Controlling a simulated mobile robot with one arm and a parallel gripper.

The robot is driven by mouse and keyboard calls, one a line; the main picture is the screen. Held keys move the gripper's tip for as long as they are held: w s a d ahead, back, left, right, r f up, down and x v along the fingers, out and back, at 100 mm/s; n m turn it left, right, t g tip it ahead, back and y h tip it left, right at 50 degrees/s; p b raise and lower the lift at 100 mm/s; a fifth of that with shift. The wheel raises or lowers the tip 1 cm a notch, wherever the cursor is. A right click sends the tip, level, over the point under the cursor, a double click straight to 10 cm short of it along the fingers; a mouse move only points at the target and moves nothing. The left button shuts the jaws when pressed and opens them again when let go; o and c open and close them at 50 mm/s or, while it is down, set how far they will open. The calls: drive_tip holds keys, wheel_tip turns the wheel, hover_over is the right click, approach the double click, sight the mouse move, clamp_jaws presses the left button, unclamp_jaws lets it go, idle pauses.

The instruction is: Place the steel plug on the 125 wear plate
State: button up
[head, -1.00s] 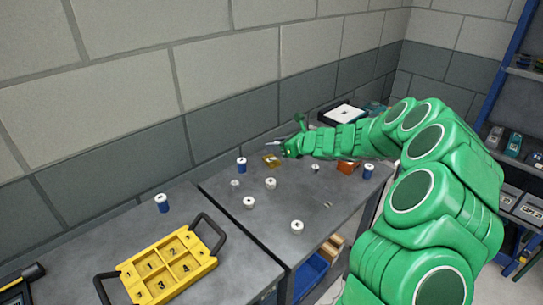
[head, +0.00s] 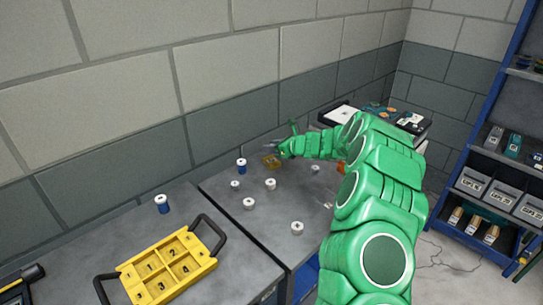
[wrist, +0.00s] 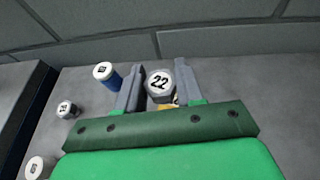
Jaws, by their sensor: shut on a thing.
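My gripper (wrist: 158,74) is shut on a grey steel plug (wrist: 159,90) with a white top marked 22. The plug sits between the two grey fingers, its top facing the wrist camera. In the head view my gripper (head: 281,148) is over the back of the right-hand bench. A small amber-yellow plate (head: 271,161) lies just below and left of it. A bit of yellow also shows behind the held plug in the wrist view (wrist: 168,107). I cannot read a 125 mark on any plate, and I cannot tell whether the plug touches anything.
A blue white-topped cylinder (head: 241,165) stands left of the plate, also in the wrist view (wrist: 107,75). Several small white-topped plugs (head: 270,184) stand on the bench (head: 262,212). A yellow numbered tray (head: 168,265) and another blue cylinder (head: 162,203) are on the left bench.

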sight(271, 161)
drive_tip(key=shift+w+a+f, duration=0.15)
drive_tip(key=shift+w+f, duration=0.7)
drive_tip(key=shift+f, duration=0.25)
drive_tip(key=shift+w+f, duration=0.1)
drive_tip(key=shift+f, duration=1.45)
drive_tip(key=shift+f, duration=0.1)
drive_tip(key=o, duration=1.1)
